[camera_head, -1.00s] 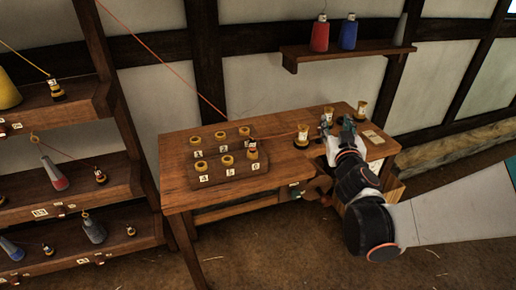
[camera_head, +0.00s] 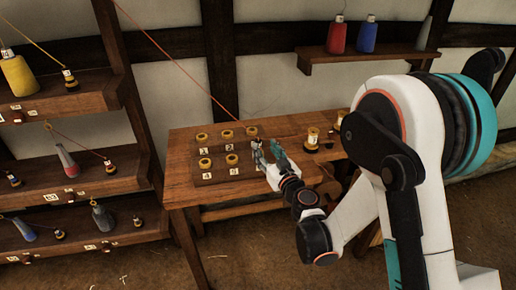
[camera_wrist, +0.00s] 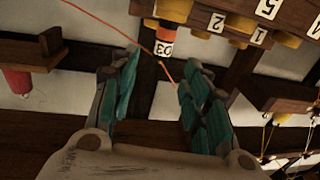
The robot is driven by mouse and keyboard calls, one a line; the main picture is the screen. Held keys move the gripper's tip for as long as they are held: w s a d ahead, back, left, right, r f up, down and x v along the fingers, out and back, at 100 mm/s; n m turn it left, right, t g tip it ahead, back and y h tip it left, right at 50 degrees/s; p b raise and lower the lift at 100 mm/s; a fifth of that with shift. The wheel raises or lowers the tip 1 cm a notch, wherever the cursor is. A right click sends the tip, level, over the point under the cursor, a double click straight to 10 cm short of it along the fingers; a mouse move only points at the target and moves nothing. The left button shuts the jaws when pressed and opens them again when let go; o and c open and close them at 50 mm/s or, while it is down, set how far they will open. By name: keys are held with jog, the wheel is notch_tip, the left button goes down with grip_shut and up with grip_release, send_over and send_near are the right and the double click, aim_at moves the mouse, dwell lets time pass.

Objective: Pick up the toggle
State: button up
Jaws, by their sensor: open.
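The toggle (camera_wrist: 166,35) shows upside down in the wrist view as a small white, orange-ended piece marked 03. It stands at a yellow cup on the numbered rack. An orange cord (camera_wrist: 105,22) runs close by its end. In the head view my gripper (camera_head: 268,151) is over the right side of the rack (camera_head: 218,176) and hides the toggle there.
The rack sits on a wooden table (camera_head: 180,195). A pale spool (camera_head: 312,136) stands on the table to the right. Shelves with cones (camera_head: 66,160) stand at left. A wall shelf (camera_head: 345,62) holds red and blue bottles. The orange cord slants down to the rack.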

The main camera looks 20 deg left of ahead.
aim_at(259, 145)
jog(key=shift+x, duration=0.8)
jog(key=w+a+b, duration=0.1)
jog(key=w+a+f+b, duration=0.1)
jog(key=w+a, duration=0.1)
jog(key=shift+w+f, duration=0.2)
jog(key=shift+w, duration=0.05)
jog(key=shift+w+a+r, duration=0.1)
jog(key=shift+w+a, duration=0.2)
grip_shut()
